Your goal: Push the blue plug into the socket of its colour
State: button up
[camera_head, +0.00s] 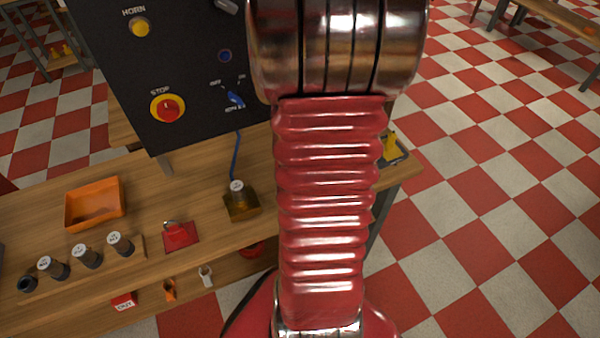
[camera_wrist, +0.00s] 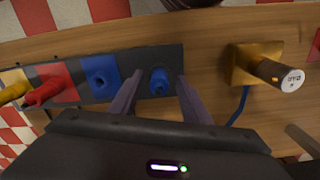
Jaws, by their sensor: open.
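In the wrist view a blue plug (camera_wrist: 160,79) stands on the bare dark end of a grey strip (camera_wrist: 133,61). To its left on the strip is a blue socket plate (camera_wrist: 100,78) with an open round hole. My gripper (camera_wrist: 158,84) is open, with one finger on each side of the blue plug. Whether either finger touches it I cannot tell. In the head view my arm hides the blue plug, the blue socket and my gripper.
A red plug (camera_wrist: 42,92) and a yellow plug (camera_wrist: 14,91) sit further left on the strip. A brass block (camera_wrist: 243,64) with a white-capped post stands right, beside a blue cable (camera_wrist: 241,106). A dark control panel (camera_head: 185,60) rises behind the bench, with an orange bin (camera_head: 95,203) at left.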

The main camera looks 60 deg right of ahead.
jog(key=shift+c, duration=0.5)
grip_shut()
notch_tip(320, 180, up, 10)
jog(key=shift+r, duration=0.1)
dwell(0.6)
dwell(0.4)
